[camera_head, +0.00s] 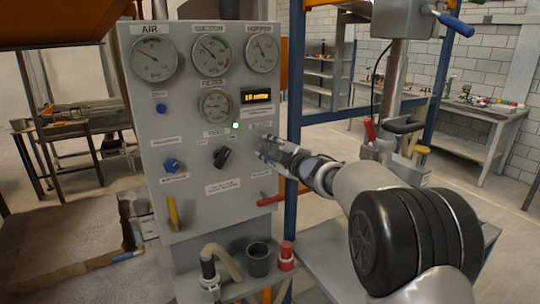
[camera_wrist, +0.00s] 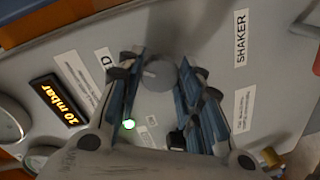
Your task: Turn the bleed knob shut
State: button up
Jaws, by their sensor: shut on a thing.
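The bleed knob (camera_wrist: 158,75) is a round grey knob on the grey control panel (camera_head: 190,130). It sits between the fingertips of my gripper (camera_wrist: 164,68) in the wrist view. The fingers are shut on its sides. A label beside it is partly covered by a finger, with only its last letter showing. In the head view my gripper (camera_head: 264,148) reaches the panel's right side, just under a small label, and hides the knob. How far the knob is turned cannot be told.
Near my gripper are a black selector knob (camera_head: 222,157), a lit green lamp (camera_head: 235,125), an amber display (camera_head: 257,96) and a red lever (camera_head: 271,200). Several gauges fill the panel's top. A blue post (camera_head: 293,100) stands right of the panel. A cup (camera_head: 259,260) stands below.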

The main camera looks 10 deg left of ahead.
jog(key=n+b, duration=0.1)
jog(key=n, duration=0.2)
jog(key=shift+r+b, duration=0.1)
jog(key=shift+b, duration=0.2)
jog(key=shift+a+r+n+t+h, duration=0.1)
jog(key=shift+n+t+h, duration=0.2)
jog(key=shift+n, duration=1.6)
jog(key=o, duration=1.1)
jog(key=shift+c, duration=0.2)
jog(key=shift+s, duration=0.1)
jog(key=v, duration=1.2)
